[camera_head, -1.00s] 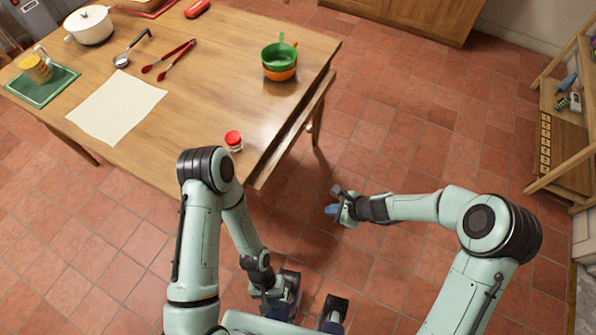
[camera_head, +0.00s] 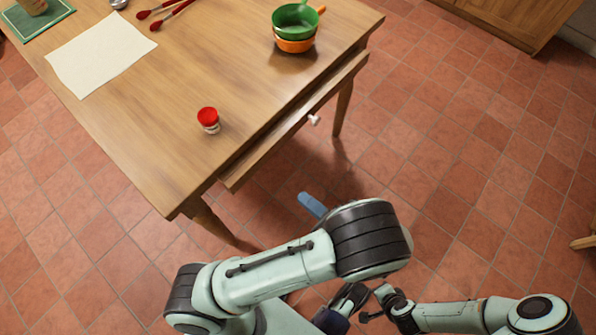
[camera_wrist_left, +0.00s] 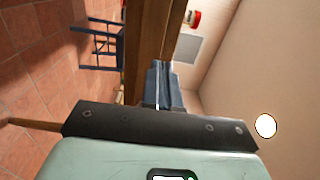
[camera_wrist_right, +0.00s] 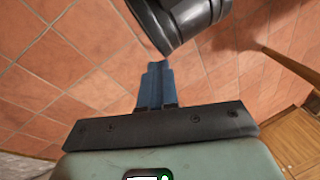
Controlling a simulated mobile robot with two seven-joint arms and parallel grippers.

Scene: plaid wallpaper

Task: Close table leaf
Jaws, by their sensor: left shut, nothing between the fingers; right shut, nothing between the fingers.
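The wooden table (camera_head: 140,110) has a long narrow wooden leaf (camera_head: 270,145) along its right side, slightly below the tabletop with a dark gap between. A small white knob (camera_head: 313,119) shows at the leaf's outer side. My left gripper (camera_head: 312,204) has shut blue fingers, apart from the leaf, below and right of its near end. In the left wrist view its shut, empty fingers (camera_wrist_left: 160,80) point along a wooden edge (camera_wrist_left: 150,30). My right gripper's fingers (camera_wrist_right: 155,80) are shut and empty in the right wrist view, close to a black arm joint of mine.
On the tabletop are a red-lidded jar (camera_head: 208,119), stacked green and orange bowls (camera_head: 295,28), a white sheet (camera_head: 98,52), red tongs (camera_head: 165,14) and a green mat (camera_head: 37,22). A wooden cabinet (camera_head: 500,15) stands at the back.

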